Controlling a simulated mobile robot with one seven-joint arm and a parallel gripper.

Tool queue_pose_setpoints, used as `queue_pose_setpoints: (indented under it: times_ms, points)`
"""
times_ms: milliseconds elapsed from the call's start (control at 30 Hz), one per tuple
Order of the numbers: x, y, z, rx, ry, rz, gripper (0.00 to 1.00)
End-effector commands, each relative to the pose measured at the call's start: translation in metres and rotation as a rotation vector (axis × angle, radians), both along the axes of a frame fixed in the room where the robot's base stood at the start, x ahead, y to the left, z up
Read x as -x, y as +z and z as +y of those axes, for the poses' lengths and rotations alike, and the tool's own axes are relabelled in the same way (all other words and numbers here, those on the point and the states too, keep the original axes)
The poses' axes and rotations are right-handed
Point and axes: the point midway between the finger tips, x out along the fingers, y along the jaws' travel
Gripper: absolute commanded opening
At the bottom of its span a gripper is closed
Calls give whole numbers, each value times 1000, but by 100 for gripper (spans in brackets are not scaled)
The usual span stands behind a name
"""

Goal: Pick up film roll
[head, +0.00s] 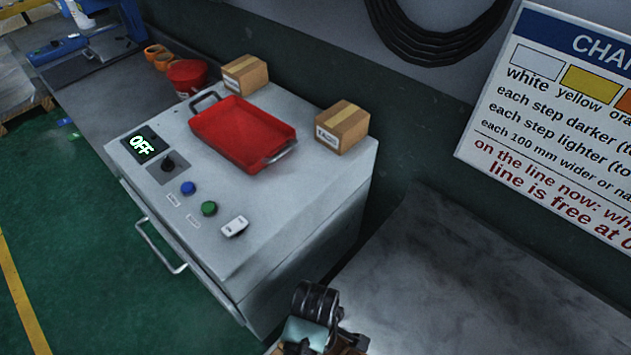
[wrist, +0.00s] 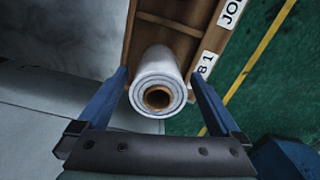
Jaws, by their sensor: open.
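The white film roll (wrist: 152,72) shows end-on in the wrist view, with a brown core (wrist: 158,97) at its near end. It lies in a brown wooden rack (wrist: 195,48) whose side carries white labels. My gripper (wrist: 159,74) is open, with one blue finger on each side of the roll. The fingers look apart from the roll, with a narrow gap on the left; exact depth is hard to tell. The roll's far end is not clear. In the head view the roll cannot be made out; dark arm parts of mine cover the bottom middle.
A grey cabinet (head: 275,233) reading OFF bears a red tray (head: 243,130), two cardboard boxes (head: 342,127) (head: 245,75) and coloured buttons. A red container (head: 187,77) stands behind it. A colour chart (head: 560,110) hangs at right. The grey bench top (head: 440,270) has bare room.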

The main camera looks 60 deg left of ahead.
Motion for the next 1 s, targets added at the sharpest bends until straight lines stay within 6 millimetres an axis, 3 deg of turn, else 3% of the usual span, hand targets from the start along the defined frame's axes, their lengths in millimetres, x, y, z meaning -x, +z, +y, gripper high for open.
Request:
queue_pose_setpoints:
  times_ms: [200, 500, 1000]
  points:
    - [0, -26, 0, 0, -1, 1, 100]
    - [-1, -29, 0, -2, -1, -1, 100]
    - [-1, -29, 0, -1, -1, -2, 10]
